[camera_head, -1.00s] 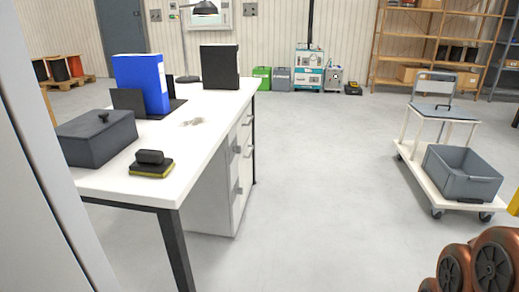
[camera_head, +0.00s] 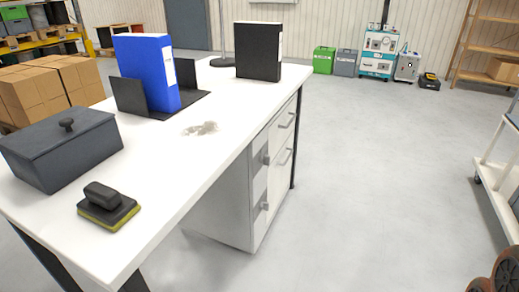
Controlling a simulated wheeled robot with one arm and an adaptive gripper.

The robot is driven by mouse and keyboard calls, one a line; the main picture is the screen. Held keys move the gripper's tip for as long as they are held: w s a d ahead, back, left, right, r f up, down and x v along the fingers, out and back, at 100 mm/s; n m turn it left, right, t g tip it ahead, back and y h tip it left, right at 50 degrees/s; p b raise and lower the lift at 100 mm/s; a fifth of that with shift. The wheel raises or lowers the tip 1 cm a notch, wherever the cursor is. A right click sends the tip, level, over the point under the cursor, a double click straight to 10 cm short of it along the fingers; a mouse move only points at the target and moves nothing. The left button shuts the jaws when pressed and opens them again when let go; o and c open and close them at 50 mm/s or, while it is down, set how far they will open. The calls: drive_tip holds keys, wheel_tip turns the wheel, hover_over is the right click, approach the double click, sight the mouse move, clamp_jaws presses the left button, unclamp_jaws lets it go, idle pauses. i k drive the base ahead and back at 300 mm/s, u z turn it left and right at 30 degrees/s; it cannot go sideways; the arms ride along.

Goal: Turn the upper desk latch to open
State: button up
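The white desk (camera_head: 205,165) stands in the left and middle of the head view, with a grey drawer unit (camera_head: 228,208) under its right side. On the unit's right-facing front, a small grey upper latch (camera_head: 266,160) sits above a similar lower latch (camera_head: 265,206). Both are seen at a steep angle, and their turn positions are too small to tell. Bar handles (camera_head: 288,120) show farther back on the same front, and the fronts look closed. My gripper is not in view.
A dark lidded box (camera_head: 60,150), a stamp-like block (camera_head: 108,207), a blue binder (camera_head: 146,75) and a black binder (camera_head: 258,52) stand on the desk. The floor (camera_head: 370,190) right of the drawers is clear. A trolley (camera_head: 497,180) stands at the right edge.

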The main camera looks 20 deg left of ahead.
sight(265, 160)
drive_tip(key=u, duration=0.9)
drive_tip(key=i, duration=0.95)
drive_tip(key=u, duration=1.1)
